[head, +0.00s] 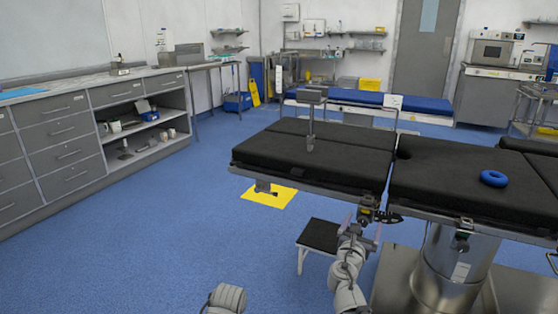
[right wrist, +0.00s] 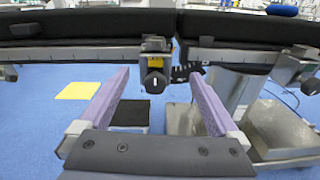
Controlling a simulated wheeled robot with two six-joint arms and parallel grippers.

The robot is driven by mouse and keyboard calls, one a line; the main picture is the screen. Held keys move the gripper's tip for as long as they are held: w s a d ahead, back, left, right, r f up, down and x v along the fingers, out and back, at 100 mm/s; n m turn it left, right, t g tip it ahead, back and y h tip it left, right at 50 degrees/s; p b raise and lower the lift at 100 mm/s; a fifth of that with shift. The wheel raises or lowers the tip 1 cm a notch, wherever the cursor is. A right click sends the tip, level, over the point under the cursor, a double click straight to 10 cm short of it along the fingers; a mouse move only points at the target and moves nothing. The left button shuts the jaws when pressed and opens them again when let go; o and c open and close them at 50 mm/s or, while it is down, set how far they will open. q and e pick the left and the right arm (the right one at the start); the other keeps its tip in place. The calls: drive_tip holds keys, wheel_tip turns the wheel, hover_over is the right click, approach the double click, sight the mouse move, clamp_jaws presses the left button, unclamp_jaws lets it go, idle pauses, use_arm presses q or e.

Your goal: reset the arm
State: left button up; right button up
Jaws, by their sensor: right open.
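My right arm comes up from the bottom of the head view. Its gripper (head: 361,232) is in front of the near side rail of the black operating table (head: 325,153), at the gap between two table sections. In the right wrist view the right gripper (right wrist: 158,85) is open, with its two purple fingers spread wide and nothing between them. A clamp with a dark round knob (right wrist: 154,82) hangs on the rail beyond the fingers, apart from them as far as I can tell. My left gripper is not in view; a grey-white rounded part of mine shows at the bottom edge.
A blue ring (head: 493,178) lies on the right table section. A small black step stool (head: 319,237) and a yellow floor patch (head: 270,195) are below the table. Grey cabinets (head: 65,140) line the left wall. The blue floor between cabinets and table is clear.

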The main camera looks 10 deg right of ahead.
drive_tip(key=s+a+f+m+g+y, duration=0.2)
drive_tip(key=s+a+f+m+g, duration=0.2)
drive_tip(key=a+f+m, duration=0.4)
drive_tip(key=s+a+f+m+g+y, duration=0.2)
drive_tip(key=s+a+f+m+g, duration=0.3)
drive_tip(key=m, duration=0.4)
drive_tip(key=s+a+f+m+g+y, duration=0.2)
drive_tip(key=s+a+f+m+g, duration=0.1)
drive_tip(key=s+a, duration=0.3)
drive_tip(key=s+a+f+m+g+y+p, duration=0.1)
drive_tip(key=s+a+f+m, duration=0.3)
drive_tip(key=a, duration=0.5)
drive_tip(key=shift+s+f+g+y, duration=0.2)
drive_tip(key=shift+s+g+y, duration=0.65)
drive_tip(key=shift+g+y, duration=0.05)
